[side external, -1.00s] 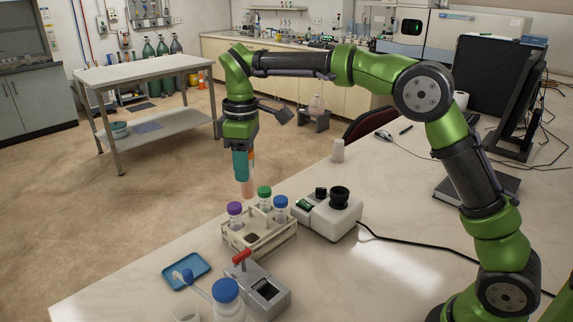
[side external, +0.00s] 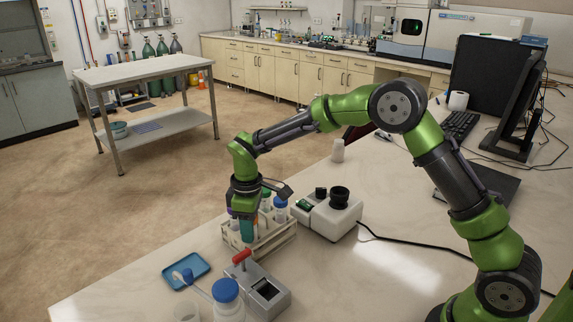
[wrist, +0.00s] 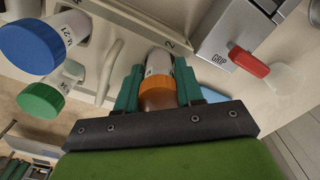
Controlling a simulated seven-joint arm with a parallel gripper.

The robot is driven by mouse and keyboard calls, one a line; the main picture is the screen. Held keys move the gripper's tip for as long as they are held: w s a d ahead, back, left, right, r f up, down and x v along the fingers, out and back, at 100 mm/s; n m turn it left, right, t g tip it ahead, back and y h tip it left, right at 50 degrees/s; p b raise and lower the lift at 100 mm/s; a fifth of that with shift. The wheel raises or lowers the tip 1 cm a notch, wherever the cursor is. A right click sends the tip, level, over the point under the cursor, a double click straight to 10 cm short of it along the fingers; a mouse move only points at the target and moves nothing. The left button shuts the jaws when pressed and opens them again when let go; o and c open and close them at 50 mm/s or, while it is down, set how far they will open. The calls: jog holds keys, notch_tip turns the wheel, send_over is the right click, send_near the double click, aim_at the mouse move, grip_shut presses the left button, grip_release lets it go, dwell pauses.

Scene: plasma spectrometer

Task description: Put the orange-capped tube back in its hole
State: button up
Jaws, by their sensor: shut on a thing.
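My gripper (side external: 247,231) is shut on the orange-capped tube. In the wrist view, its green fingers (wrist: 158,88) stand on both sides of the orange cap (wrist: 157,97). The tube's pale labelled body (wrist: 159,62) points toward the rack (wrist: 105,50), near a marked "2". The side view shows my gripper low at the near side of the white rack (side external: 270,245), largely hiding the held tube. I cannot tell how deep its lower end sits in a hole. Blue-capped (side external: 280,203) and green-capped (side external: 265,193) tubes stand in the rack. The purple-capped tube is mostly hidden by my gripper.
A grey device with a red lever (side external: 242,256) stands close in front of the rack. A white instrument (side external: 328,216) is to its right. A blue tray (side external: 186,270) and a blue-capped bottle (side external: 226,294) are nearby.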

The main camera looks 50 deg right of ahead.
jog(key=shift+f, duration=0.15)
jog(key=o, duration=1)
notch_tip(320, 180, up, 12)
jog(key=shift+d+r, duration=0.1)
jog(key=shift+r, duration=0.05)
jog(key=s+d+r+m+t+y, duration=0.1)
jog(key=s+d+r+m+t, duration=0.2)
jog(key=s, duration=0.4)
jog(key=s+d+r+m+t, duration=0.1)
jog(key=s+d+r+m, duration=0.1)
jog(key=s+r, duration=0.4)
jog(key=shift+s+d+f+m+t+y, duration=0.15)
jog(key=shift+s+d+f+m+t, duration=0.3)
jog(key=shift+s+m, duration=1.1)
jog(key=shift+s+d+f+m+t+y, duration=0.2)
jog(key=shift+s+f+m+t, duration=0.45)
jog(key=shift+s, duration=1.85)
jog(key=shift+s+d+f+m+t+y, duration=0.1)
jog(key=shift+s+d+f+m+t, duration=0.65)
jog(key=shift+s, duration=1.25)
